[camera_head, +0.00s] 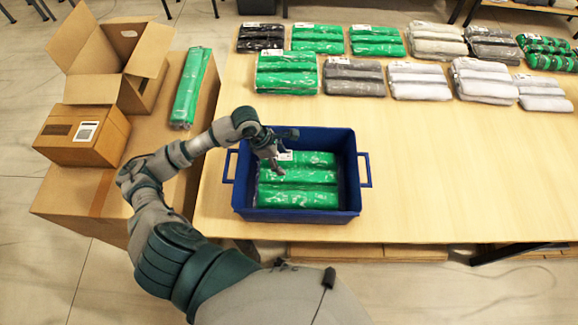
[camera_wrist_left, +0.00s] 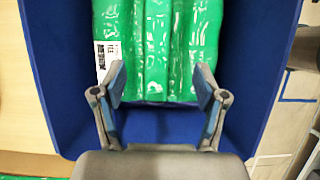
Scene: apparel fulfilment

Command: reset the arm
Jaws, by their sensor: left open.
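My left arm reaches in from the lower left. Its gripper (camera_head: 280,162) is over the left part of a blue bin (camera_head: 295,215) on the table. In the left wrist view the left gripper (camera_wrist_left: 160,85) is open, with nothing between its fingers. A green plastic-wrapped garment pack (camera_head: 300,191) with a white label lies in the bin. It also shows beyond the fingertips in the left wrist view (camera_wrist_left: 158,45). I cannot tell how high the fingers are above the pack. My right gripper is not in view.
Wrapped green, grey and black packs, such as a grey one (camera_head: 353,77), line the back of the table (camera_head: 460,170). Cardboard boxes, one open (camera_head: 140,60) and one closed (camera_head: 85,135), and a green pack (camera_head: 191,88) sit on a large carton at left. The table right of the bin is clear.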

